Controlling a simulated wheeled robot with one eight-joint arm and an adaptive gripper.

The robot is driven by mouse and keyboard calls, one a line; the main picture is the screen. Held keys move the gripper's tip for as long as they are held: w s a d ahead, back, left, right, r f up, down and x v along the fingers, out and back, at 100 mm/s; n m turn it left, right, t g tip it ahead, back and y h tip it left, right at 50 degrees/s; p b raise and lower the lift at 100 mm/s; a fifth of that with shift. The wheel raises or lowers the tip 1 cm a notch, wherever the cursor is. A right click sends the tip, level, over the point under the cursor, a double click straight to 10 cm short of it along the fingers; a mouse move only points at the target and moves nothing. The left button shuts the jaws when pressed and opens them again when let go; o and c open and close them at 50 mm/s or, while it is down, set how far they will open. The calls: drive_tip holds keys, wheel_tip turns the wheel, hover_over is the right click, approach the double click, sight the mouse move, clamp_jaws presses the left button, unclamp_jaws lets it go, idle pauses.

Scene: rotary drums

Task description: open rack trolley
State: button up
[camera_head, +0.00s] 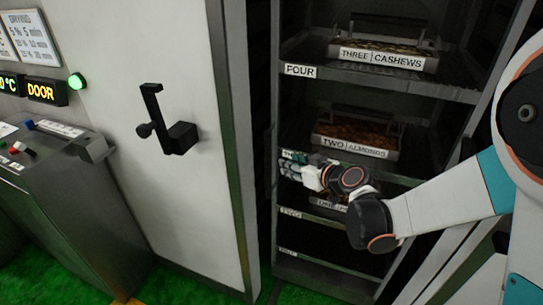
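The rack trolley (380,84) is a tall dark frame with several shelves, in the middle and right of the head view. Its shelves carry labels such as "FOUR". My gripper (289,168) is at the trolley's left front, by a lower shelf edge, just below the tray labelled "TWO ALMONDS" (352,144). It is small and seen from behind, so I cannot tell whether its fingers touch the shelf or are open. My wrist hides part of the shelves behind it.
Left of the trolley stands a white panel or door (185,60) with a black handle (170,128). A control console (75,190) with a lit "DOOR" display is at the far left. A tray labelled "THREE CASHEWS" (385,58) sits on an upper shelf. The floor (90,285) is green.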

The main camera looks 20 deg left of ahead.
sight(270, 159)
drive_tip(key=b+x, duration=0.3)
drive_tip(key=x, duration=1.1)
drive_tip(key=shift+a, duration=0.1)
clamp_jaws()
